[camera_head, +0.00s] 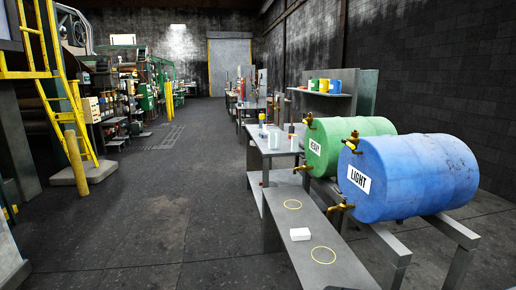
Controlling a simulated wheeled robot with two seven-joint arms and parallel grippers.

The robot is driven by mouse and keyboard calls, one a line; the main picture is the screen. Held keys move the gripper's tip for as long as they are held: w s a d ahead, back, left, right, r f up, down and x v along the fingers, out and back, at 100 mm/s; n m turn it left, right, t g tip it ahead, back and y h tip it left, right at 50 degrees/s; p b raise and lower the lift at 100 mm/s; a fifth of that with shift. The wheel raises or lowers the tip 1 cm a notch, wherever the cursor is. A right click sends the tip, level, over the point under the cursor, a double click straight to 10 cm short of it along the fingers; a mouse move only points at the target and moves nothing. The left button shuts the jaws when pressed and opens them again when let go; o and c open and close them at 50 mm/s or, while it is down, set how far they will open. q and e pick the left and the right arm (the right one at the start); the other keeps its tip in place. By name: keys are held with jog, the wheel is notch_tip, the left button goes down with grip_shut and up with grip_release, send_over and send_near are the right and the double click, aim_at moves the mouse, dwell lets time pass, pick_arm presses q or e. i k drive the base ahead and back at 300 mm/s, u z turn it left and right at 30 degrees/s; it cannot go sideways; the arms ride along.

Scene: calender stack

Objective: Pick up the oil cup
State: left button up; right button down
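Neither of my grippers is in view. I cannot pick out the oil cup for certain. Several small containers stand on the grey table in the middle, among them a whitish, glassy one (273,140) and a dark one with a red top (291,130). They are too small to tell whether one is the oil cup. A low grey bench (281,222) in front carries a small white block (300,234) between two painted yellow rings, a far one (292,204) and a near one (323,255). Both rings look empty.
A blue drum (415,172) marked LIGHT and a green drum (345,132) marked HEAVY lie on racks at the right, with brass taps over the bench side. Coloured cans (323,86) stand on a shelf behind. A yellow ladder (66,105) stands left. The floor (150,190) between is open.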

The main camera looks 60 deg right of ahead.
aim_at(295, 140)
jog(key=z, duration=2.3)
jog(key=k, duration=1)
jog(key=u, duration=1.3)
jog(key=i, duration=6.75)
